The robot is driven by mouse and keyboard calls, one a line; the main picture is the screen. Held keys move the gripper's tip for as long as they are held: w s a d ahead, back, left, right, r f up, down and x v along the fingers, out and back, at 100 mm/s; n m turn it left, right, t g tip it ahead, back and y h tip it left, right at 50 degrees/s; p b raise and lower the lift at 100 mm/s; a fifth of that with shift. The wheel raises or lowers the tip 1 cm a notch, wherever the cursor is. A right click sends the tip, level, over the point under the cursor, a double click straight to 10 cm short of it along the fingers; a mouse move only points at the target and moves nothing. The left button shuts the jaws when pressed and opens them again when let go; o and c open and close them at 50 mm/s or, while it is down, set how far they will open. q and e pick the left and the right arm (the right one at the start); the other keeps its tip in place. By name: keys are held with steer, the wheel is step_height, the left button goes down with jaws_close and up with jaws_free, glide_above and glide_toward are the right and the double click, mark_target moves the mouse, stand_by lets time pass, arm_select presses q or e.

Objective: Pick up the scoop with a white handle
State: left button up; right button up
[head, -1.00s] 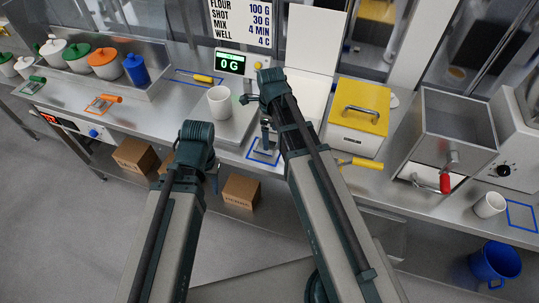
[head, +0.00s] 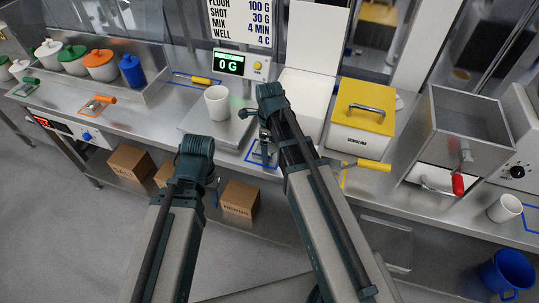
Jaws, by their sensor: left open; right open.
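I cannot make out a scoop with a white handle in the head view. Scoops or tools with other handle colours show: orange (head: 103,99), green (head: 31,80), yellow (head: 203,81) behind the scale, and another yellow handle (head: 373,165) in front of the yellow-lidded box. My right gripper (head: 255,126) is over the counter's front part, right of the white cup, above a blue outlined spot; it is open, and I see nothing held. My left gripper (head: 212,187) is low in front of the counter, mostly hidden behind its own wrist; it is open.
A white cup (head: 217,102) stands on the scale, whose display (head: 229,64) reads 0 G. A yellow-lidded box (head: 361,119) and a metal hopper with a red-handled lever (head: 458,184) stand right. Lidded jars (head: 101,65) stand left. Cardboard boxes (head: 240,197) sit below.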

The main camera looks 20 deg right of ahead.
arm_select(q)
steer(key=shift+r, duration=0.1)
arm_select(e)
steer(key=c, duration=1.3)
steer(key=shift+o, duration=0.2)
arm_select(q)
steer(key=shift+r, duration=0.1)
arm_select(e)
steer(key=shift+r, duration=0.2)
